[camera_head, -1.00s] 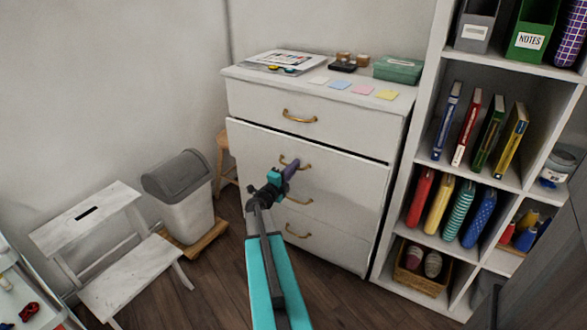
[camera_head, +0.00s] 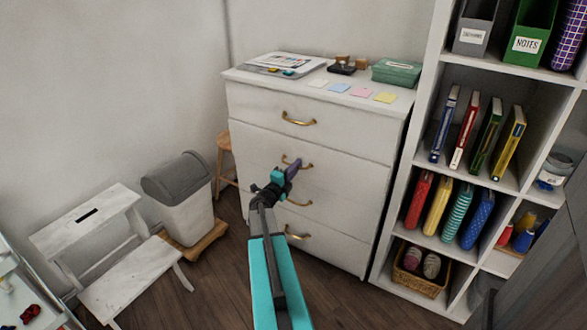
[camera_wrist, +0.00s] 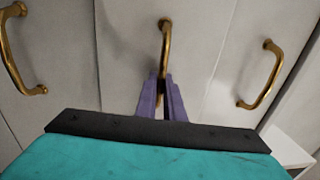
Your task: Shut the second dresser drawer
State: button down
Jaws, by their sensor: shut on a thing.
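The white dresser (camera_head: 350,140) stands against the back wall with drawers stacked one above another. The second drawer from the top (camera_head: 345,170) looks flush with the others. My gripper (camera_head: 293,168) is at its brass handle (camera_head: 307,165), with my arm reaching up from below. In the wrist view, the purple fingers (camera_wrist: 164,98) are shut on the middle brass handle (camera_wrist: 165,38). Its lower part is partly hidden between the fingers. The top drawer's handle (camera_head: 299,119) is clear of my gripper.
A white step stool (camera_head: 105,225) and a grey-lidded bin (camera_head: 180,190) stand to the left. A shelf unit (camera_head: 435,110) with books stands close to the dresser's right side. Papers and a green box (camera_head: 397,72) lie on the dresser top.

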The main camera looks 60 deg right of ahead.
jog(key=shift+d+r, duration=0.1)
jog(key=shift+d, duration=0.65)
jog(key=c, duration=1.9)
grip_release()
jog(key=shift+o, duration=0.2)
jog(key=shift+f, duration=0.2)
jog(key=a+p, duration=0.1)
jog(key=a, duration=1.3)
jog(key=shift+f+p, duration=0.35)
